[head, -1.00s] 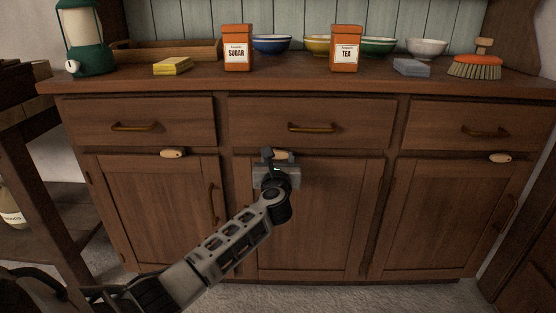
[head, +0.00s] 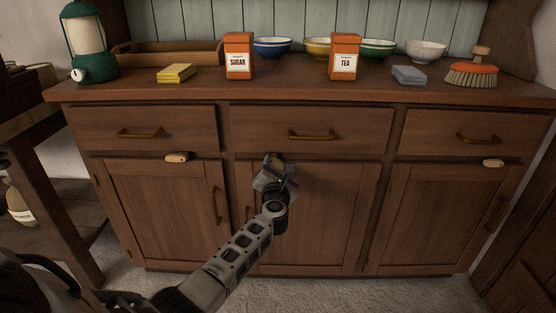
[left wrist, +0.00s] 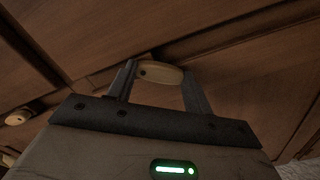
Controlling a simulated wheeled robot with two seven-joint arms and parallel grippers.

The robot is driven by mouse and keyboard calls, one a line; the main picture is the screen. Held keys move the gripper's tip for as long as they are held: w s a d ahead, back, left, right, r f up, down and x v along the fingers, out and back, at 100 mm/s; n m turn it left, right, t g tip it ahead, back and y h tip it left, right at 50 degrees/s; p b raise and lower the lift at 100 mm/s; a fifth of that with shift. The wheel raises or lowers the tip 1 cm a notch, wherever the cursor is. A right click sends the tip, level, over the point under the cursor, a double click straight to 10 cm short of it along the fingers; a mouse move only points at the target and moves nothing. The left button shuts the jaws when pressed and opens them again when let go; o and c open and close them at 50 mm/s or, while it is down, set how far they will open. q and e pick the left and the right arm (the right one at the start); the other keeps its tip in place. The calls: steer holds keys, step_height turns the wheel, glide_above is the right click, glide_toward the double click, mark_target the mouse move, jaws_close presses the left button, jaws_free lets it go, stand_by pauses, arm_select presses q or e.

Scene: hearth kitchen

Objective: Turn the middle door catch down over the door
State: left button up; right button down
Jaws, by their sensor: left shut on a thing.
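The middle door catch (left wrist: 160,74) is a pale wooden piece between the two fingers of my left gripper (left wrist: 160,88) in the left wrist view. The gripper is shut on it. The catch lies slightly tilted against the line of the cabinet rail, not upright. In the head view my left gripper (head: 273,164) is at the top of the middle door (head: 325,215) and mostly hides the catch. My right gripper is not in view.
The left catch (head: 177,157) and right catch (head: 493,163) lie level above their doors. Drawer handles (head: 311,136) sit above.

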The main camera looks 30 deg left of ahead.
arm_select(q)
steer(key=m, duration=0.1)
steer(key=m+p, duration=0.1)
steer(key=m, duration=0.1)
steer(key=shift+s+a+f, duration=0.1)
steer(key=shift+s+f, duration=0.05)
steer(key=shift+f, duration=0.05)
steer(key=shift+a+f+m+p, duration=0.1)
steer(key=shift+m+p, duration=0.55)
steer(key=shift+m, duration=0.25)
steer(key=m, duration=0.2)
steer(key=m+p, duration=0.1)
steer(key=m, duration=0.1)
steer(key=a+m+p, duration=0.1)
steer(key=m, duration=0.1)
steer(key=shift+s+f, duration=0.25)
steer(key=shift+s, duration=0.1)
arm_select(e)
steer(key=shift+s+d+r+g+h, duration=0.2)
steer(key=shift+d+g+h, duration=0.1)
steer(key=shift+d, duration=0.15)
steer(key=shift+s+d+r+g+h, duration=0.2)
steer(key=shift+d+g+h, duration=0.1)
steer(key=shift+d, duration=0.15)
arm_select(q)
steer(key=shift+m, duration=0.3)
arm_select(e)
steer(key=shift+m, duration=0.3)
arm_select(q)
steer(key=o, duration=1)
